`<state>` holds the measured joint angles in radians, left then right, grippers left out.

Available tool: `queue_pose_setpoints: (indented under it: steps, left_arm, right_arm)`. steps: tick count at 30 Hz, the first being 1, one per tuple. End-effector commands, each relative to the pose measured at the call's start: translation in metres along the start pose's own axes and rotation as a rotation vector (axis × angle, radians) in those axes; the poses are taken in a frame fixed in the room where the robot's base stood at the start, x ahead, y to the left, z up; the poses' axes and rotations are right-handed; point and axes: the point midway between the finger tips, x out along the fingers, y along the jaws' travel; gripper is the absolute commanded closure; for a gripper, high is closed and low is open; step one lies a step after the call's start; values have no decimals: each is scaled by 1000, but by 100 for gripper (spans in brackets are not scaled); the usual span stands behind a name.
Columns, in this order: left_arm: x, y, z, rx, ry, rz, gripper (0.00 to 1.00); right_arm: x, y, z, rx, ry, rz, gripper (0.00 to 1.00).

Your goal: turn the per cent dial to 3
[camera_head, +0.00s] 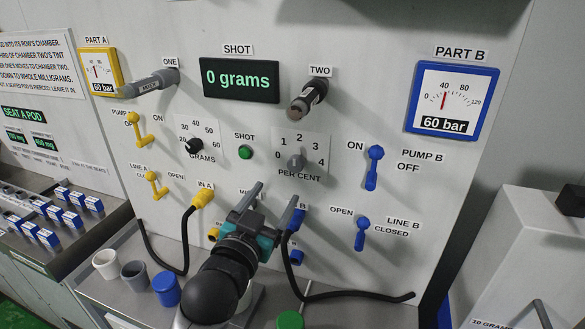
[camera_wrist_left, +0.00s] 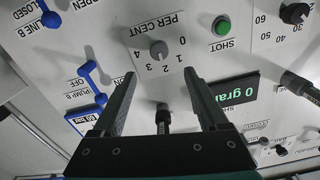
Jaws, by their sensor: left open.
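The per cent dial (camera_head: 296,162) is a small grey knob on a white scale plate marked 0 to 4, on the upright panel. It also shows in the left wrist view (camera_wrist_left: 158,49), where the plate appears upside down. I cannot tell for sure which number its pointer faces. My left gripper (camera_head: 277,194) is open and empty, below the dial in the head view. In the left wrist view the fingers (camera_wrist_left: 160,78) spread wider than the knob, which lies beyond their tips and apart from them. My right gripper is not in view.
Beside the dial are the green SHOT button (camera_head: 245,152) and the black grams dial (camera_head: 194,146). The dark handle labelled TWO (camera_head: 308,98) sticks out above. Blue levers, such as Pump B (camera_head: 374,167), stand to the right. Hoses, including the blue-ended one (camera_head: 289,217), hang below.

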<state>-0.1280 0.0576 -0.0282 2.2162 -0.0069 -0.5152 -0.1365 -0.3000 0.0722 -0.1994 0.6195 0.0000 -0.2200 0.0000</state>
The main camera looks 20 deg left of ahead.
Motion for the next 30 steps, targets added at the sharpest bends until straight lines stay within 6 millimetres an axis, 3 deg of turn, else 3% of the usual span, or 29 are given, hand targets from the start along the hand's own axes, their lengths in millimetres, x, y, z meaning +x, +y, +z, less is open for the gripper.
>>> queue_pose_setpoints:
  steps: [9, 18, 30]
  left_arm:
    - [53, 0, -1, -1, 1, 1, 24]
    - [94, 1, -1, 0, 1, 1, 24]
    - [110, 1, 0, 0, 0, 2, 24]
  right_arm:
    - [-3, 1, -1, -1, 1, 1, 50]
    - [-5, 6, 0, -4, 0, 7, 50]
    - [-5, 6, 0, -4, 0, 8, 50]
